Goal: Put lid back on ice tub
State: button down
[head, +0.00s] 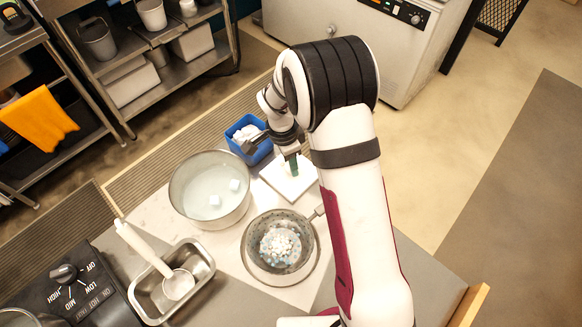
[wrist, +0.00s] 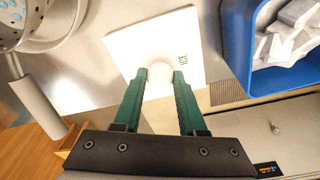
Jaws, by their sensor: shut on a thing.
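The white square lid (head: 297,187) is on or just above the counter, right of the ice tub; I cannot tell whether it touches the counter. In the wrist view the lid (wrist: 150,40) has dark "ICE" lettering and a round white knob. My gripper (head: 292,165) is over the lid, and its green fingers (wrist: 159,80) are shut on the knob. The blue ice tub (head: 262,148) stands uncovered behind and left of the lid. Its blue rim and white ice blocks show at the upper right of the wrist view (wrist: 238,45).
A steel bowl (head: 180,195) with liquid and white cubes stands left of the lid. A strainer (head: 252,262) with pale contents sits in front, its handle pointing toward my arm. A steel pan (head: 150,305) with a ladle (head: 145,245) is at front left. Shelves stand behind.

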notch_tip(320, 180, up, 10)
jog(key=w+a+r+n+y, duration=0.15)
jog(key=w+a+n, duration=0.3)
jog(key=n, duration=0.45)
jog(key=w+a+r+n, duration=0.35)
jog(key=a+n, duration=0.25)
jog(key=n, duration=0.4)
notch_tip(320, 180, down, 7)
jog(key=shift+w+r+t, duration=0.15)
jog(key=shift+w+t, duration=0.1)
jog(key=shift+t, duration=0.05)
jog(key=shift+f, duration=0.4)
dwell(0.6)
jog(key=shift+c, duration=2)
grip_release()
jog(key=shift+o, duration=0.2)
